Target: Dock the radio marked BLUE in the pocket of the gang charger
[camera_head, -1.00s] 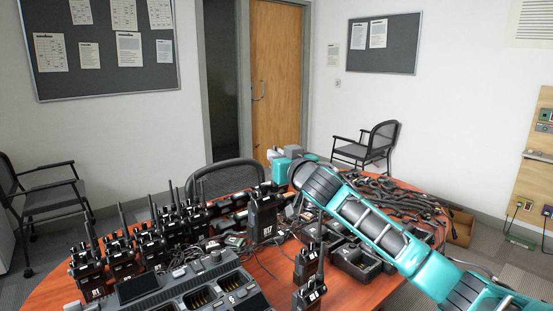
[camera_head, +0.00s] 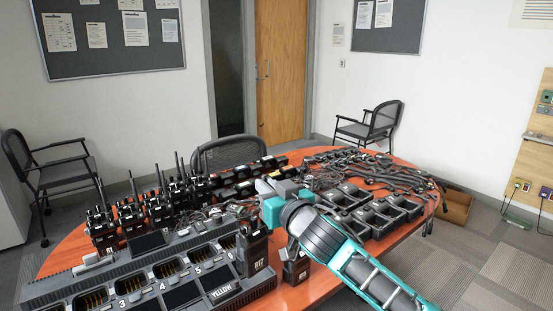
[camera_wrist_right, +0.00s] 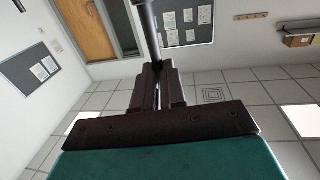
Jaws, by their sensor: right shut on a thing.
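The gang charger (camera_head: 150,290) lies at the near left of the table, with a row of numbered pockets and a YELLOW label. My right gripper (camera_head: 268,208) is shut on a dark radio (camera_head: 256,252), which hangs upright beside the charger's right end; I cannot tell whether they touch. The radio's label looks like a number ending in 17; I cannot read BLUE on any radio. In the right wrist view the fingers (camera_wrist_right: 158,85) close around a dark rod, likely the radio's antenna (camera_wrist_right: 148,28). My left gripper is out of view.
Several radios with antennas (camera_head: 160,208) stand behind the charger. Another radio (camera_head: 296,268) stands right of the held one, partly behind my arm. Empty single chargers (camera_head: 370,212) and tangled cables (camera_head: 390,172) cover the right side.

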